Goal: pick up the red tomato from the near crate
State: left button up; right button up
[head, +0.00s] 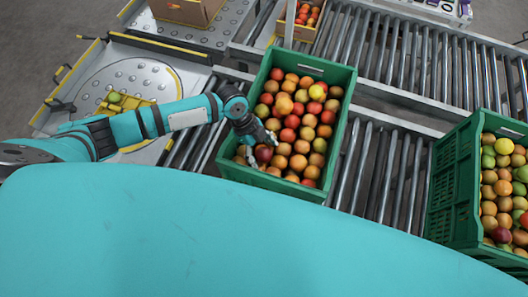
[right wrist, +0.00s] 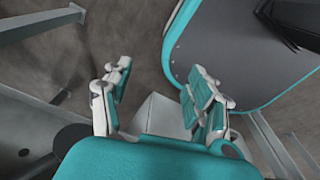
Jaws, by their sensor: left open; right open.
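A green crate (head: 343,128) full of red and orange tomatoes stands on the rollers in the middle of the head view. My left gripper (head: 260,152) is open over the crate's near left part, fingers pointing down among the tomatoes. A dark red tomato (head: 264,155) lies right at its fingers, partly hidden by them; I cannot tell if they touch it. Other red tomatoes (head: 287,135) lie further right in the crate. My right gripper (right wrist: 162,88) shows only in the right wrist view, open and empty, above the floor and away from the crates.
A second green crate (head: 452,185) of mixed tomatoes stands at the right. A roller conveyor (head: 420,60) runs behind, with a small box (head: 282,28) of red tomatoes on it. A turntable platform (head: 150,75) lies left. Bare rollers (head: 385,170) separate the two green crates.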

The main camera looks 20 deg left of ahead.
pick_arm(q)
jog(key=c, duration=0.9)
